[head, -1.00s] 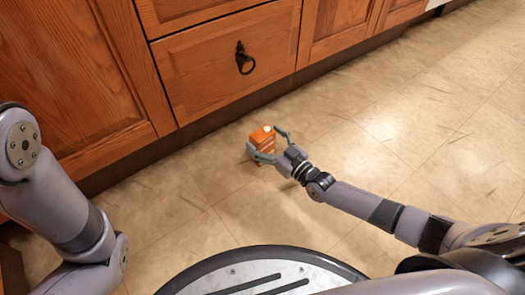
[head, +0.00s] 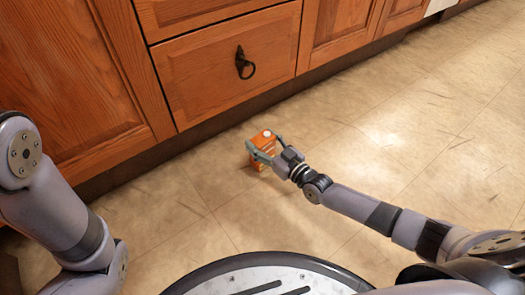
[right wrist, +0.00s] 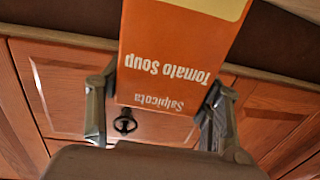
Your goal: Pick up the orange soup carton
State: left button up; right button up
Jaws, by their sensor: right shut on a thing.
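The orange soup carton (head: 262,142) stands on the floor in front of the wooden cabinet in the head view. It has a white cap on top. My right gripper (head: 263,151) is shut on the carton, with a finger on either side of it. In the right wrist view the carton (right wrist: 172,60) shows upside down with the words "Tomato Soup", between the two fingers of the gripper (right wrist: 160,100). Whether its base touches the floor is hard to tell. My left arm shows at the left of the head view, but its gripper is out of frame.
Wooden cabinets with a drawer (head: 230,62) and a black ring handle (head: 243,63) stand just behind the carton. A dark toe-kick runs along their base. The tiled floor (head: 420,140) to the right is clear.

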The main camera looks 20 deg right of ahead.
jog(key=c, duration=0.4)
jog(key=shift+o, duration=0.2)
